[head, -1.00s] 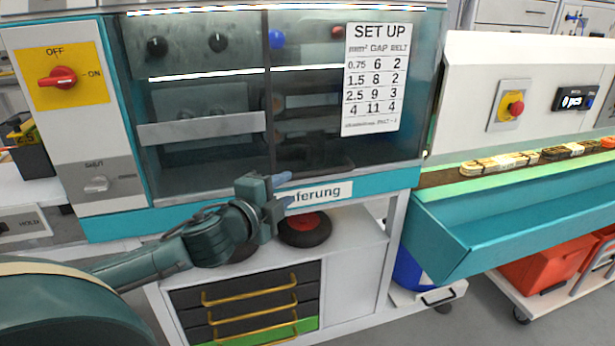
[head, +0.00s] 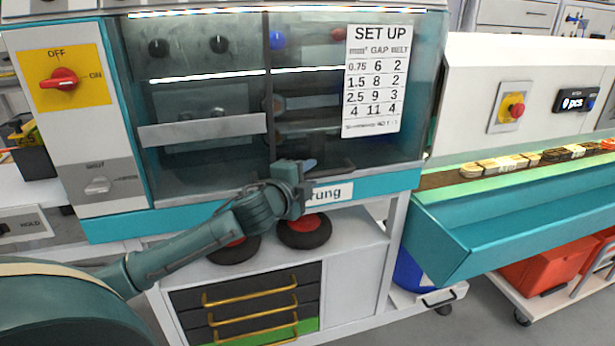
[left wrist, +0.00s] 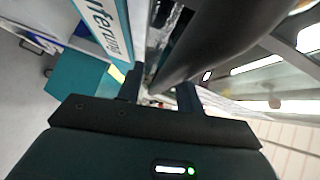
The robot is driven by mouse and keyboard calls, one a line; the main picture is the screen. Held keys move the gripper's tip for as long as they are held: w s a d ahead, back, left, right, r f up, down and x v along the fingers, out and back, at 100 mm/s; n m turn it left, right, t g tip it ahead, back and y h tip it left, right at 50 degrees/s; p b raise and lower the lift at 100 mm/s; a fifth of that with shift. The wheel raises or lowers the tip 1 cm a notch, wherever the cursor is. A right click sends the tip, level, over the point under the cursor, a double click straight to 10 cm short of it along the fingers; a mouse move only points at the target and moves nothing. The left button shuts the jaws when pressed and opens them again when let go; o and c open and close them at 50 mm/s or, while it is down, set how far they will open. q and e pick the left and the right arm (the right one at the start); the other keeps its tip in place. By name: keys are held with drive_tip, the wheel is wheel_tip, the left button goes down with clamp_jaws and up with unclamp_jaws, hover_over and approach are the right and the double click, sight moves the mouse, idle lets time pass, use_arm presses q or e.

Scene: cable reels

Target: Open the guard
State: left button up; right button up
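The guard (head: 205,95) is a see-through front cover on the machine. It hangs closed over the knobs and rollers, and a set-up sheet (head: 372,80) shows on its right part. My left gripper (head: 306,166) is at the guard's lower edge, just above the teal strip. In the left wrist view its two fingers (left wrist: 160,92) stand apart. A dark, thick bar (left wrist: 205,45) runs close in front of and between the fingertips. I cannot tell whether they touch it. My right gripper is not in view.
A panel with a red switch (head: 60,79) is left of the guard. A teal trough (head: 480,235) and conveyor stand to the right. Below are a shelf with red-centred black reels (head: 304,231) and a drawer unit (head: 248,305).

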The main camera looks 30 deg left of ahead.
use_arm(q)
clamp_jaws()
idle(0.4)
